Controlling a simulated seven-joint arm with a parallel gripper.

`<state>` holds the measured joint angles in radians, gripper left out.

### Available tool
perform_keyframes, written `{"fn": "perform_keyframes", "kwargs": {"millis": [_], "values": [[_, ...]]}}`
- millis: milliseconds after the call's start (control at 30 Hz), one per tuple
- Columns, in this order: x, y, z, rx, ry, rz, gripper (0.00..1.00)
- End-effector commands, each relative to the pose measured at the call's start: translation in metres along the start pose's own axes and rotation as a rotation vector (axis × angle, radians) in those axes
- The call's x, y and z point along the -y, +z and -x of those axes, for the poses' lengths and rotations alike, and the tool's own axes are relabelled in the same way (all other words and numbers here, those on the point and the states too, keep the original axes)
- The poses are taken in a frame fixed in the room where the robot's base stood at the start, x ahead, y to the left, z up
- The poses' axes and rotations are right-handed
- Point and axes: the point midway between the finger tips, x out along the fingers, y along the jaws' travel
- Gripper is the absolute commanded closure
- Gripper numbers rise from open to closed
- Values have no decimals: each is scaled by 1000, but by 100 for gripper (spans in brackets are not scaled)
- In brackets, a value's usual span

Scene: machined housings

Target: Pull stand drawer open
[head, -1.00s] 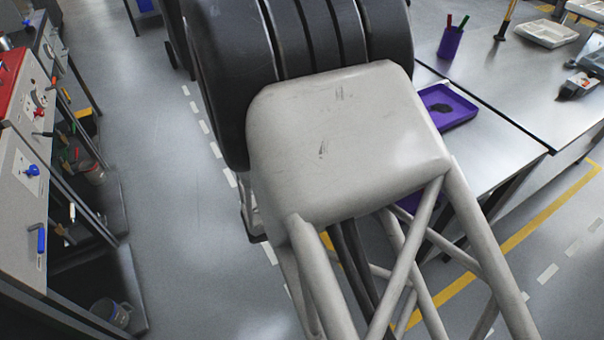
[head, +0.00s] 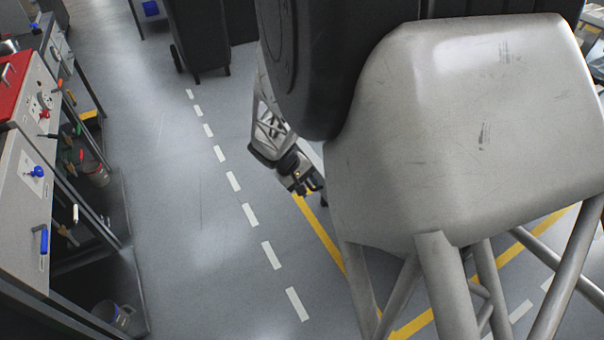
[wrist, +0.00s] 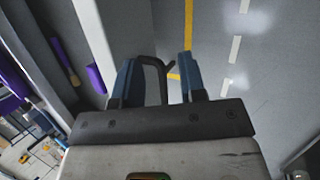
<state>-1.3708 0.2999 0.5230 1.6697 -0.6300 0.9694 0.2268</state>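My gripper (head: 308,187) hangs over the grey floor in the head view, to the left of my large pale arm link. In the wrist view its two blue fingers (wrist: 157,62) stand apart. A dark bent bar (wrist: 161,82) shows between them; I cannot tell whether it is a handle or whether the fingers touch it. A pale straight edge (wrist: 94,45) runs just left of the fingers. I cannot pick out the stand drawer for certain; my arm hides much of the right side in the head view.
A bench (head: 20,190) with a red-topped box (head: 18,85) and blue knobs stands along the left. A black bin (head: 200,45) stands at the back. In the wrist view, purple items (wrist: 95,78) lie at the left. Open floor (head: 170,220) fills the middle.

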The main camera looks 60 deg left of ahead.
Motion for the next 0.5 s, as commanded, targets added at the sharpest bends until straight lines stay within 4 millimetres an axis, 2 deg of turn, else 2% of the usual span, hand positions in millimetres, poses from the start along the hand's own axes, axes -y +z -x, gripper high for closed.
{"fn": "perform_keyframes", "kwargs": {"millis": [100,233,500], "values": [[-9,-21,22,-107,-117,-7,62],[-21,-39,41,-209,-203,-26,62],[-33,-53,58,-296,-264,-49,62]]}}
